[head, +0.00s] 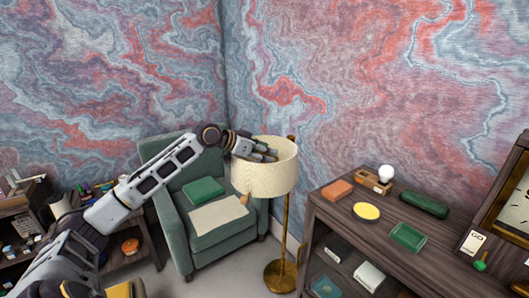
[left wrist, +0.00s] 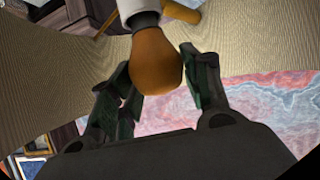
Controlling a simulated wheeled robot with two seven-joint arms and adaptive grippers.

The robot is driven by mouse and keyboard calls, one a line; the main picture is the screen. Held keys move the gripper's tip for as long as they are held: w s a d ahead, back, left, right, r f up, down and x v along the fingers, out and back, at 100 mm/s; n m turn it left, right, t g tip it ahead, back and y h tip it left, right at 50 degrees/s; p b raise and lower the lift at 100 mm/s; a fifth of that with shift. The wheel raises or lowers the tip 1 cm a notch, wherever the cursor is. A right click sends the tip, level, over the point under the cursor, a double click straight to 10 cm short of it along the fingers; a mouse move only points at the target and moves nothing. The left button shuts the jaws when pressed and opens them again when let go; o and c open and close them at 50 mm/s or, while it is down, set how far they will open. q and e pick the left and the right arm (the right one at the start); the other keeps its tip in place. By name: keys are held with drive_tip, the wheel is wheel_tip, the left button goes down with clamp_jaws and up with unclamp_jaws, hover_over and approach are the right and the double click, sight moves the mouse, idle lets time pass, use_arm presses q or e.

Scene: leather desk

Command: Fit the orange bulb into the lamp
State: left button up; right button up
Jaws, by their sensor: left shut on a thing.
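The lamp is a floor lamp with a cream shade (head: 265,175) on a brass pole (head: 286,235). My left gripper (head: 264,153) reaches over the shade's rim into its open top. In the left wrist view, my left gripper (left wrist: 155,62) is shut on the orange bulb (left wrist: 157,65), with a finger on each side of its round end. The bulb's pale collar points to the top of that view, inside the beige shade (left wrist: 245,40). I cannot tell whether the collar meets the socket. The bulb is hidden in the head view. My right gripper is not in view.
A green armchair (head: 180,235) stands behind and left of the lamp. A dark wooden cabinet (head: 330,215) at the right bears a white bulb (head: 386,172) in a wooden holder, a yellow disc (head: 366,211) and a green tray (head: 408,237). A cluttered low table stands at left.

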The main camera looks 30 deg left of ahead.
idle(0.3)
use_arm(q)
drive_tip(key=o, duration=1.1)
drive_tip(key=shift+c, duration=0.2)
drive_tip(key=shift+r, duration=0.1)
drive_tip(key=shift+r+p, duration=4.15)
drive_tip(key=shift+r, duration=0.3)
